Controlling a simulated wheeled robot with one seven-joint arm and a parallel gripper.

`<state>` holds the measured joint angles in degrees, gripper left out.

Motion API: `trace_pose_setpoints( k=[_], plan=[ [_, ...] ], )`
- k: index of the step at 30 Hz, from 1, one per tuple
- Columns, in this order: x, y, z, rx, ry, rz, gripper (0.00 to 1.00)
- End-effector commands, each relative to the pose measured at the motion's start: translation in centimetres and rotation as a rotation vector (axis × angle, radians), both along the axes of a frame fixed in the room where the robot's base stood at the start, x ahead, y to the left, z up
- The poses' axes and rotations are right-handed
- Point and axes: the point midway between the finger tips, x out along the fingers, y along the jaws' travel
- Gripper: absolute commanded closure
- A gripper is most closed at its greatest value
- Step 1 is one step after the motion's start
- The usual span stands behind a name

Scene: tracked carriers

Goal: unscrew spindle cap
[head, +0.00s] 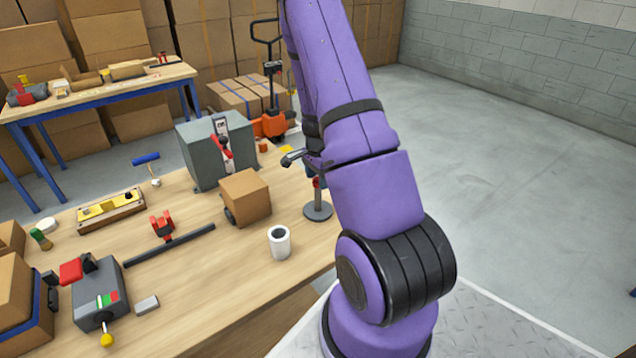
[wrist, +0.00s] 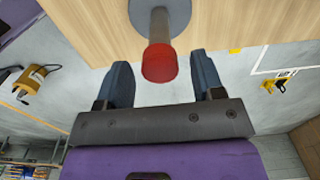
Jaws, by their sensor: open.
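The spindle cap (wrist: 160,63) is a red cylinder on a grey post. The post (wrist: 160,26) rises from a round grey base (wrist: 172,8) on the wooden table. In the head view the red cap (head: 317,183) is small and partly hidden by my arm, with its round base (head: 318,211) near the table edge. My gripper (wrist: 160,70) is open, its two dark blue-grey fingers on either side of the cap in the wrist view. A gap shows on both sides, and neither finger visibly touches it. How far apart in depth they are, I cannot tell.
A white cup (head: 279,243), a cardboard box (head: 246,197) and a grey machine (head: 203,153) stand left of the spindle. A black bar with a red clamp (head: 163,228) lies further left on the table (head: 225,270). Open floor (head: 500,160) lies to the right.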

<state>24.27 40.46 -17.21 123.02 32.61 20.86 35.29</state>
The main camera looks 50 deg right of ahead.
Motion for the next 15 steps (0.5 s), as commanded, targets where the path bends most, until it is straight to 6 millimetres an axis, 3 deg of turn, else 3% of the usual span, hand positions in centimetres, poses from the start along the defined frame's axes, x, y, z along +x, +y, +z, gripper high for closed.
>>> trace_pose_setpoints(
  k=[5,11,15],
  plan=[
    [-0.01,0.0,0.07,0.0,0.0,0.002,0.38],
    [-0.01,0.01,0.07,0.0,0.0,0.002,0.78],
    [-0.01,0.01,0.07,0.0,0.0,0.003,0.79]
  ],
)
